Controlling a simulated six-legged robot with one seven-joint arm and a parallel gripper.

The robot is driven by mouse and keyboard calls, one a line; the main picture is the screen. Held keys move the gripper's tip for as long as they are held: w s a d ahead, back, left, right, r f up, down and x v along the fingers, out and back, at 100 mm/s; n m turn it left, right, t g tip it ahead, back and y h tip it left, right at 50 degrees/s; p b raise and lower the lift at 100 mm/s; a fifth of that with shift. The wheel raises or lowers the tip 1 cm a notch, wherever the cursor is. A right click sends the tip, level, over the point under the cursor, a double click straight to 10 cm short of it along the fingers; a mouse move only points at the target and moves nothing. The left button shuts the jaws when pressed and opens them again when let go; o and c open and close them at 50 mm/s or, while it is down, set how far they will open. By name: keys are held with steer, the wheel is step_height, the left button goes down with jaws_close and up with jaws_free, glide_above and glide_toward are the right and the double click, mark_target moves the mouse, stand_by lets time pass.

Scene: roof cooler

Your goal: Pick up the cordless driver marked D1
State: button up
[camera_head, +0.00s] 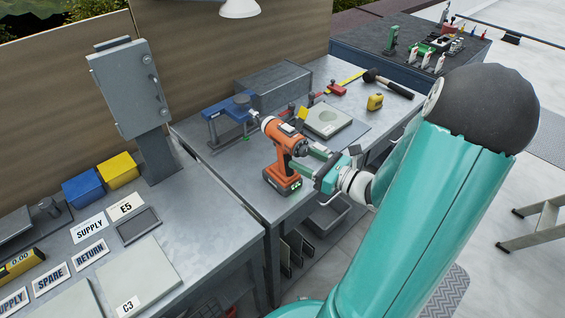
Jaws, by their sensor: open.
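An orange and black cordless driver (284,137) stands upright on its battery base on the grey workbench, near the bench's front edge. The jaws are open, and the fingertips lie close to or beside the handle. Whether they touch it, I cannot tell. The body of the driver hides part of the handle region and the far finger.
A blue stand (230,112) sits behind the driver. A grey box on a post (128,88) rises from the left bench, which holds several label cards.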

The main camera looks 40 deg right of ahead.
mark_target(281, 155)
steer(key=x, duration=0.5)
steer(key=shift+w+f, duration=0.1)
steer(key=shift+w, duration=0.1)
jaws_close()
stand_by(1.2)
